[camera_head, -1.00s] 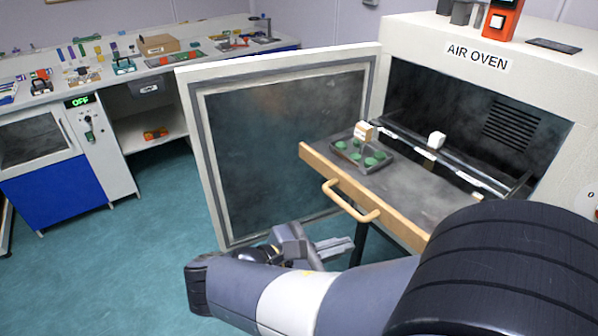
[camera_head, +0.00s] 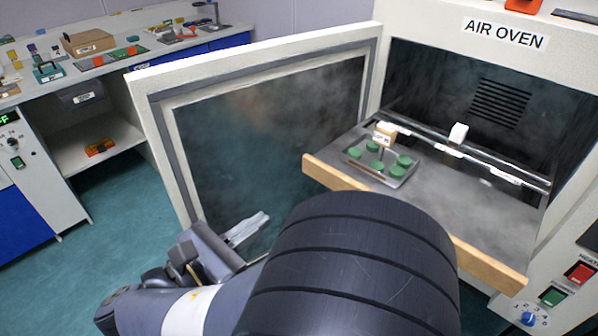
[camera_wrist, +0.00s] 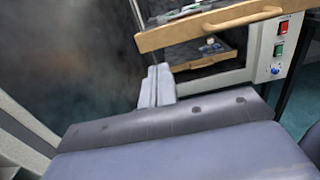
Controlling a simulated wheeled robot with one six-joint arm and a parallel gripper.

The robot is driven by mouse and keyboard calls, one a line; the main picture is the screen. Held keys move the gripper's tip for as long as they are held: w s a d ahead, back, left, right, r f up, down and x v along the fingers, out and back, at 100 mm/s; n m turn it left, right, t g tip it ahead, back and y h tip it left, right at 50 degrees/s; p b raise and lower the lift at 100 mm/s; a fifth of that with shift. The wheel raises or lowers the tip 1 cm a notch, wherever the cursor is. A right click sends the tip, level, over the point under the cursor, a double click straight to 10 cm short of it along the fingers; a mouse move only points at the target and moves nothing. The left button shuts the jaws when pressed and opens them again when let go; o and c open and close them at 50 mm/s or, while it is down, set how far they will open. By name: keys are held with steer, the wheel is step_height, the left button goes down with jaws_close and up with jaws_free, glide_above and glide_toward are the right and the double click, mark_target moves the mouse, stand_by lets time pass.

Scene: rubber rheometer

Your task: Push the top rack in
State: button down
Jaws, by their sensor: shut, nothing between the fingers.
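The top rack (camera_head: 470,205) is a grey shelf with a wooden front, pulled out of the air oven (camera_head: 540,75). In the wrist view its wooden front (camera_wrist: 205,28) with a wooden handle (camera_wrist: 262,16) crosses the top. A tray with green discs (camera_head: 380,165) and a small tan block (camera_head: 385,134) stand on its left part. My gripper (camera_head: 250,228) is shut and empty, left of the rack and in front of the open door. In the wrist view its fingers (camera_wrist: 157,85) appear below the rack's front; I cannot tell any contact. My arm hides part of the rack front.
The oven door (camera_head: 265,125) stands wide open on the left, close behind my gripper. A lower wooden-fronted rack (camera_wrist: 205,58) shows beneath the top one. A white block (camera_head: 458,133) is at the back. Control buttons (camera_head: 580,273) are at right. Floor is free at left.

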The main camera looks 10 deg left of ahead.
mark_target(323, 175)
steer(key=b+x, duration=0.1)
steer(key=x, duration=1.2)
steer(key=shift+w+d, duration=0.2)
steer(key=shift+d, duration=0.1)
steer(key=shift+w, duration=0.1)
steer(key=p+x, duration=0.2)
steer(key=x, duration=3.8)
steer(key=shift+w+d+r, duration=0.1)
steer(key=shift+d+r, duration=0.1)
steer(key=shift+r, duration=0.05)
steer(key=shift+a+f, duration=0.1)
